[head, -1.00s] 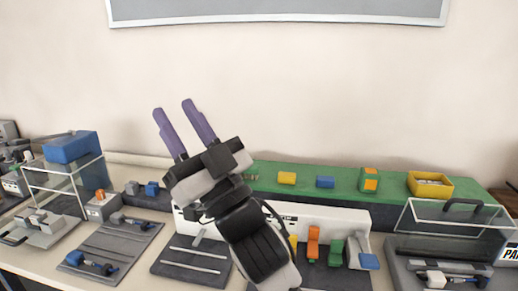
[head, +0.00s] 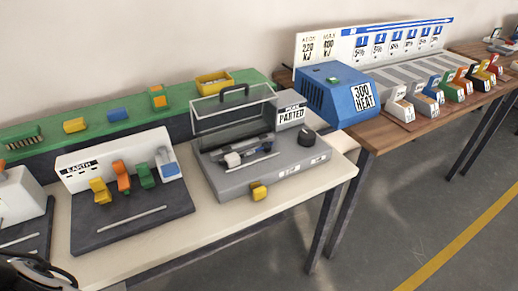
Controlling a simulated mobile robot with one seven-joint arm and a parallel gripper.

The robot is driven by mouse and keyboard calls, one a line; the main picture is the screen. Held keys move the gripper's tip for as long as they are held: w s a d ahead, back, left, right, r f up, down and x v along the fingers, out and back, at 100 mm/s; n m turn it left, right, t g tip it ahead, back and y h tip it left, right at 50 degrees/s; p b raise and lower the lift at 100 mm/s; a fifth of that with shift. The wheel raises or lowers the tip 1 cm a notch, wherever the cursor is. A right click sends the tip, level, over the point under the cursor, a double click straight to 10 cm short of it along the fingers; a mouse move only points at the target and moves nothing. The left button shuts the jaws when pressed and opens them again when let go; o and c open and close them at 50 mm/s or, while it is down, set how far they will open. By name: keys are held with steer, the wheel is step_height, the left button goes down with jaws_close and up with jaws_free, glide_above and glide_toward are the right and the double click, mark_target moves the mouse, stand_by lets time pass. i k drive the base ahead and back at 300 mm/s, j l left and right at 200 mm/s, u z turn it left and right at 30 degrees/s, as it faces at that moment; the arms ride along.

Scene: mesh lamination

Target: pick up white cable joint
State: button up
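A small white block (head: 232,160), which looks like the white cable joint, lies on the grey machine (head: 272,174) below a raised clear cover (head: 205,122). A dark cylindrical part lies close to its right, and a thin light rod is in front of it. I cannot tell whether the block and the dark part are joined. My gripper is out of view; only a black part of my arm shows at the lower left corner, well away from the block.
A yellow block (head: 259,191) sits at the machine's front edge. A panel with coloured clamps (head: 123,177) stands to the left. A blue heater box (head: 346,94) and a row of coloured blocks are on the wooden table (head: 374,138) at right. Open floor lies in front.

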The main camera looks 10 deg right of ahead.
mark_target(232, 160)
steer(key=i+l, duration=0.1)
steer(key=l, duration=0.25)
steer(key=i+l, duration=0.1)
steer(key=l, duration=0.25)
steer(key=i+l, duration=0.15)
steer(key=l, duration=0.2)
steer(key=u, duration=0.45)
steer(key=l+u, duration=0.15)
steer(key=u, duration=0.7)
steer(key=l+u, duration=0.15)
steer(key=u, duration=0.25)
